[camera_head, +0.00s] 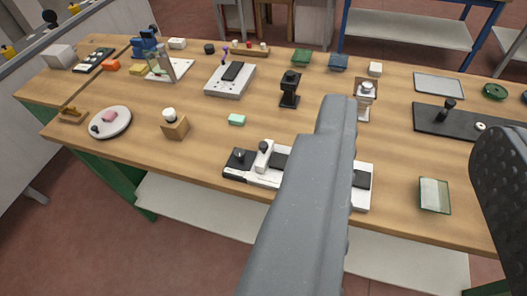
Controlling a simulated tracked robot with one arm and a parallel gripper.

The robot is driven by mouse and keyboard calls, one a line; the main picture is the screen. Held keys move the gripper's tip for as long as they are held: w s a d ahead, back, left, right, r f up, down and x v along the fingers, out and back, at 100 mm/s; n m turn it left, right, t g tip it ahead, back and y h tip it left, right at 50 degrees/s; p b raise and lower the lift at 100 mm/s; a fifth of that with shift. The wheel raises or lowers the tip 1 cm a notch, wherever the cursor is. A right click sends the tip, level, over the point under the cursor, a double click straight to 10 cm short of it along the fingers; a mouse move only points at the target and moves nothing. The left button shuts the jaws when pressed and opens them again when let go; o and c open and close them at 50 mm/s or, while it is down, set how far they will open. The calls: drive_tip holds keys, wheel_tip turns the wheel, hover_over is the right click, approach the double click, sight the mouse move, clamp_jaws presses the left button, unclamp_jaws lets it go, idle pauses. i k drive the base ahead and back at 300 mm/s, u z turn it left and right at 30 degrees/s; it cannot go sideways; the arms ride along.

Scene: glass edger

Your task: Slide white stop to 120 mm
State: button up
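The left finger hides the middle of the fixture. No scale marks are readable. The gripper is apart from the stop, which shows left of the left finger.
Bare wood lies left of the fixture.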

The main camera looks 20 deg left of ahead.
sight(266, 147)
drive_tip(key=u, duration=0.05)
drive_tip(key=i, duration=1)
drive_tip(key=u, duration=0.55)
